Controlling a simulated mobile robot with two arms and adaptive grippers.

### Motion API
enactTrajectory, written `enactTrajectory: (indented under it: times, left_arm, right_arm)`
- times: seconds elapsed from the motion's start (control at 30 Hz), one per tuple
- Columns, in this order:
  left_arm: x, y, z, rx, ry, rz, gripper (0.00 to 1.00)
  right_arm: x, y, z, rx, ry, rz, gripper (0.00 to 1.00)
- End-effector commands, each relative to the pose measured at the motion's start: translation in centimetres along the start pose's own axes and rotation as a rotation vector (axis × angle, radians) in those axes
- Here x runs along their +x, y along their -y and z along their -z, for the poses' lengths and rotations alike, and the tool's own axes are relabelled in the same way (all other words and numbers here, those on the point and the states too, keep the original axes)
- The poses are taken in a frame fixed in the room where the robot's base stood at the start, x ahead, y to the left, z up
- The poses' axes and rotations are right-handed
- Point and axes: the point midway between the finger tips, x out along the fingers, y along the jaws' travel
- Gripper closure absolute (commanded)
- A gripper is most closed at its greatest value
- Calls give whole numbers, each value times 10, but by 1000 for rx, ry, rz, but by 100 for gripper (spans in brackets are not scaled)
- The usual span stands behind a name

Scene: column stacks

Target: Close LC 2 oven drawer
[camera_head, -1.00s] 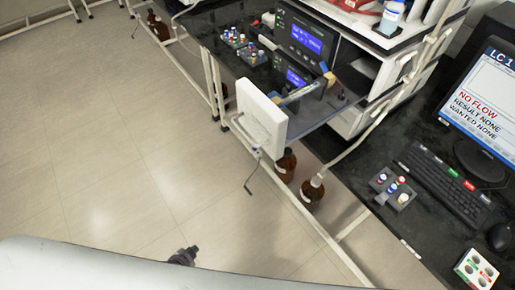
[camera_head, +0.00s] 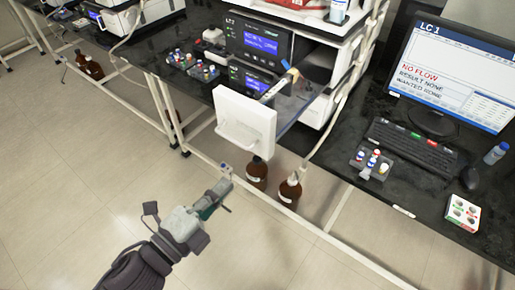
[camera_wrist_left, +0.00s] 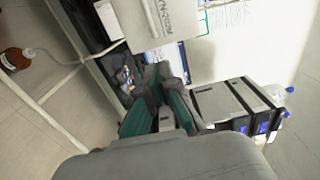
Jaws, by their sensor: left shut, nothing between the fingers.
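In the left wrist view the shut fingers (camera_wrist_left: 163,100) are in the middle. A pale panel with partly cut lettering (camera_wrist_left: 150,20) is above them; I cannot tell whether it is the drawer. My right gripper is not in view.
Brown bottles (camera_head: 290,190) stand below the drawer by the white bench frame (camera_head: 330,238). Vial racks (camera_head: 193,66) sit left of the instrument. A monitor (camera_head: 455,75) and keyboard (camera_head: 420,145) are at the right. The floor (camera_head: 60,190) at left is clear.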

Motion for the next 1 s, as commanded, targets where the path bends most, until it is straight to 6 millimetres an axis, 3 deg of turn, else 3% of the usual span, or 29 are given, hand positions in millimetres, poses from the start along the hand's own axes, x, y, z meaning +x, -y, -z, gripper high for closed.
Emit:
enactTrajectory:
  times: [0.3,0.5,0.7,1.0]
  left_arm:
    - [68,6,-1,-1,1,4,100]
    - [103,4,0,-3,1,1,100]
    - [120,2,0,-2,1,0,100]
    - [122,0,0,-2,1,-1,100]
  right_arm:
    - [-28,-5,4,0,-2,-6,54]
    - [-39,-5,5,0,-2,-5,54]
    - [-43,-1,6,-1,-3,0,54]
    - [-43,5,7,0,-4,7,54]
